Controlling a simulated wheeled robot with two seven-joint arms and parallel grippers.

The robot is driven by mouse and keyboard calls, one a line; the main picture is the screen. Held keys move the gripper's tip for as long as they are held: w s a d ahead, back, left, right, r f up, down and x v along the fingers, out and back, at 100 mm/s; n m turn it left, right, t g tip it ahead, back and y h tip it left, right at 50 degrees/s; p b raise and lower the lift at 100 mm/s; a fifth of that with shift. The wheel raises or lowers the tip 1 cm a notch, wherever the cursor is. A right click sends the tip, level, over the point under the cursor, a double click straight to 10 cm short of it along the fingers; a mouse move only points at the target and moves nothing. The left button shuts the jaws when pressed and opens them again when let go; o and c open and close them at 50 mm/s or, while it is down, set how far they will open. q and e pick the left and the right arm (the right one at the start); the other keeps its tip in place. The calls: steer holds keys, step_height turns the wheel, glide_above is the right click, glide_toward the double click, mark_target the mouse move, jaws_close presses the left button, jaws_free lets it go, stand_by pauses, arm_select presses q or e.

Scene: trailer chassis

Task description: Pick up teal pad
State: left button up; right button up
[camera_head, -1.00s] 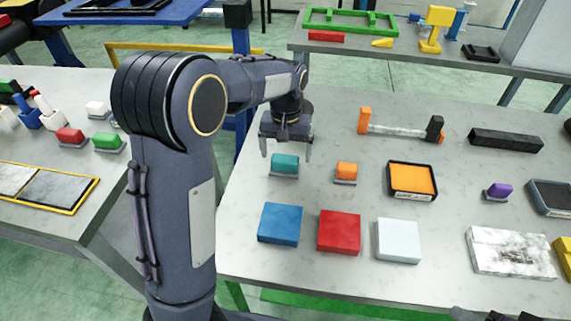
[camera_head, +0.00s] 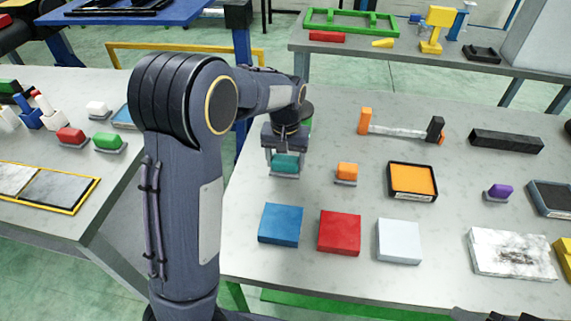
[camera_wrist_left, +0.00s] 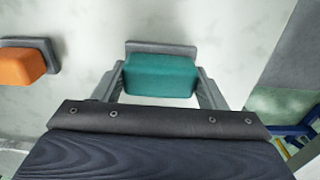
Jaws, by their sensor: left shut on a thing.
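The teal pad (camera_head: 285,164) is a small rounded block on a thin grey base, near the left edge of the central table. My left gripper (camera_head: 284,158) points down over it, and its fingers are shut on the pad's two sides. In the left wrist view the teal pad (camera_wrist_left: 160,75) sits between the two grey fingers, with its grey base (camera_wrist_left: 160,47) behind it. I cannot tell any gap between the pad's base and the table.
An orange pad (camera_head: 346,171) stands just right of the teal one. Blue (camera_head: 280,225), red (camera_head: 339,232) and white (camera_head: 399,241) blocks lie in front. An orange-topped tray (camera_head: 412,180) is farther right. The table's left edge is close to the gripper.

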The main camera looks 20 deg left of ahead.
arm_select(q)
steer(key=shift+r, duration=0.1)
steer(key=shift+r, duration=0.6)
steer(key=s+d+r, duration=0.5)
steer(key=d+r, duration=0.6)
steer(key=d, duration=0.2)
steer(key=shift+r+b, duration=0.3)
steer(key=shift+s, duration=0.1)
steer(key=o, duration=0.4)
steer(key=shift+c, duration=1.1)
steer(key=shift+s, duration=0.1)
